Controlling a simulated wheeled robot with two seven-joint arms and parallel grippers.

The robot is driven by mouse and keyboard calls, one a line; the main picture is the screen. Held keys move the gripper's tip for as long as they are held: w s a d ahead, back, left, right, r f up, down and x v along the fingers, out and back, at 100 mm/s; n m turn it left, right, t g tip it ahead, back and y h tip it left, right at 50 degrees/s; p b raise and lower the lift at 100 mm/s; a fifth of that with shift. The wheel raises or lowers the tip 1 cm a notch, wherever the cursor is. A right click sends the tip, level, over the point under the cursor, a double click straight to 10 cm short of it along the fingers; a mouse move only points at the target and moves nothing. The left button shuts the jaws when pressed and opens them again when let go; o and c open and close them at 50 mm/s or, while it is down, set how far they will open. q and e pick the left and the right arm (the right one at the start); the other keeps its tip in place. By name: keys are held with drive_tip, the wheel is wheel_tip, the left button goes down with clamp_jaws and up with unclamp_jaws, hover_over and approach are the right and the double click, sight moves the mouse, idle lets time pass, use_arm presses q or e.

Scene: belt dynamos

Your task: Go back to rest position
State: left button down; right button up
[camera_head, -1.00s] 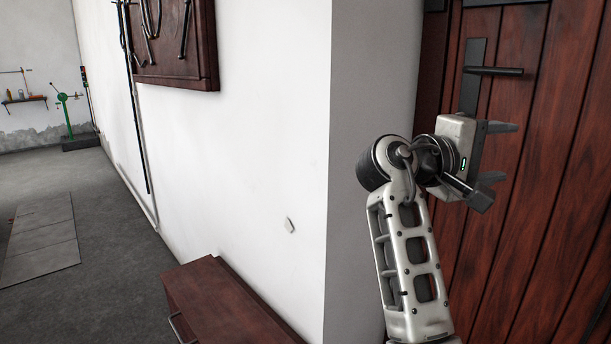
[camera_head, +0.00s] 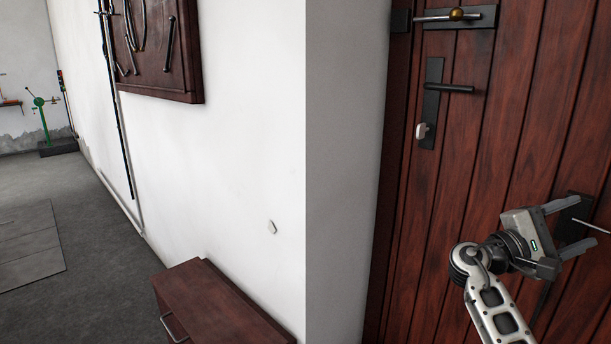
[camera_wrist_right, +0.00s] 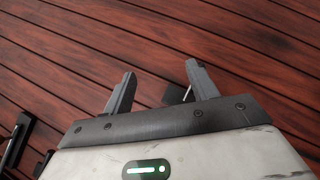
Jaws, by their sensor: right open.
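My right gripper (camera_head: 582,225) is at the lower right of the head view, in front of a red-brown plank door (camera_head: 480,170). Its two fingers are apart with nothing between them. It also shows open in the right wrist view (camera_wrist_right: 158,90), with the door's planks (camera_wrist_right: 160,40) beyond it. A dark plate with a thin metal rod (camera_head: 598,229) shows behind the fingers; I cannot tell whether they touch it. My left gripper is not in view.
The door carries a dark lever handle (camera_head: 450,88), a light knob (camera_head: 422,130) below it and a bolt with a brass ball (camera_head: 456,14) above. A red-brown cabinet (camera_head: 215,300) stands by the white wall. Grey floor (camera_head: 60,200) lies open at left.

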drive_tip(key=w+f+n+t+y, duration=0.2)
drive_tip(key=w+f+t+y, duration=0.7)
drive_tip(key=w+f+t, duration=0.15)
drive_tip(key=w+a+m+t+y, duration=0.65)
drive_tip(key=a+y, duration=0.45)
drive_tip(key=a, duration=0.2)
drive_tip(key=s+a+f+n+g+y, duration=0.1)
drive_tip(key=s+a+f+g+y, duration=0.1)
drive_tip(key=s+a+f, duration=0.55)
drive_tip(key=s+a+f+n+g+y, duration=0.1)
drive_tip(key=s+a+f+g, duration=0.1)
drive_tip(key=s+a+f, duration=0.55)
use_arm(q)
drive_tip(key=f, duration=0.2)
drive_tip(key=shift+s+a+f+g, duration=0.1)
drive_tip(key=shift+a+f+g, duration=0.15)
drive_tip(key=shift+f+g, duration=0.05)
use_arm(e)
drive_tip(key=s+a+f+g+y, duration=0.1)
drive_tip(key=s+a+f, duration=0.1)
drive_tip(key=s, duration=0.9)
drive_tip(key=s+a+f+g+y, duration=0.1)
drive_tip(key=s+a+f, duration=0.2)
drive_tip(key=s, duration=0.7)
drive_tip(key=shift+s+a+f+m, duration=0.3)
drive_tip(key=shift+s+f+m, duration=0.15)
drive_tip(key=shift+f, duration=0.2)
